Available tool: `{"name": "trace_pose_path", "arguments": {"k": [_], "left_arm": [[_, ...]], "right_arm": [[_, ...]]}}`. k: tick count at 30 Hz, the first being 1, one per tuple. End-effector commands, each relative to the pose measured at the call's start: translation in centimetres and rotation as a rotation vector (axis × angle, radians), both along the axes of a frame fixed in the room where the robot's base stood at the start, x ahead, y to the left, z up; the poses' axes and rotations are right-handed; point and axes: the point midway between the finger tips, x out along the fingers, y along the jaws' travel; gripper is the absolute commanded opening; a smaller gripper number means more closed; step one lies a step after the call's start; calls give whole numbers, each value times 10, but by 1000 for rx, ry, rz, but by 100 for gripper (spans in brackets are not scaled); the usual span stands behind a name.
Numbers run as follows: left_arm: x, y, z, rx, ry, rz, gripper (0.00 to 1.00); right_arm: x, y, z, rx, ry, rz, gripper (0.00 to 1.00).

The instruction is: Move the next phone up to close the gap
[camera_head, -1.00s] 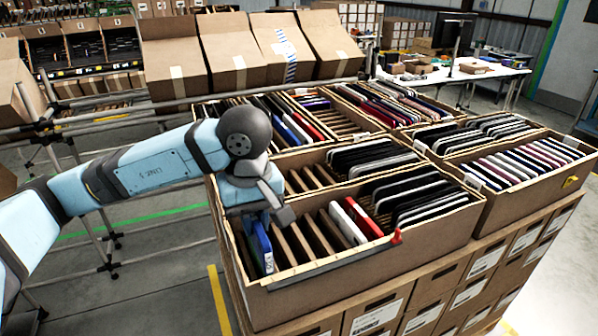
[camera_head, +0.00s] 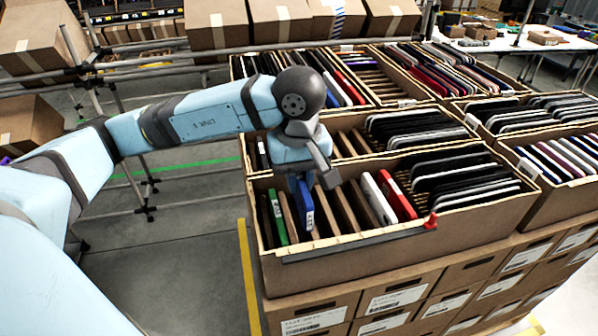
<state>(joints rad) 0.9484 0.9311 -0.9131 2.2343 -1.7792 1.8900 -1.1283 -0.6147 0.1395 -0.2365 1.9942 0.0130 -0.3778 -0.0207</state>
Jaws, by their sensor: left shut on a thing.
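My left gripper (camera_head: 305,174) points down over the left part of the front carton (camera_head: 380,248). It is shut on a blue phone (camera_head: 307,208) with a white label, which stands upright low among the cardboard dividers. A green phone (camera_head: 278,218) stands left of it in the same row. To the right are several slots between dividers (camera_head: 346,212) that look empty, then a white phone (camera_head: 377,200) and a red phone (camera_head: 398,194). Black phones (camera_head: 460,178) fill the right part. The gripper hides the blue phone's top. My right gripper is not in view.
A red clip (camera_head: 431,221) sits on the carton's front rim near a grey strip. More cartons of phones stand behind and to the right. A metal rail (camera_head: 130,75) runs behind my left arm. The floor at left is free.

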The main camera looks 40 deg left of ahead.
Motion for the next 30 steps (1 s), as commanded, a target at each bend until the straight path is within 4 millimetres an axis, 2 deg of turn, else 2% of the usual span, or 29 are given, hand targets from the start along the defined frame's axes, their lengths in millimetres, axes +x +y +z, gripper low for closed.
{"name": "trace_pose_path", "arguments": {"k": [15, 30], "left_arm": [[-1, 0, -38, 0, 1, 0, 0], [0, 0, -74, 1, -1, 0, 0]], "right_arm": [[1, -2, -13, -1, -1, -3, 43], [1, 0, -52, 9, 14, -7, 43]]}}
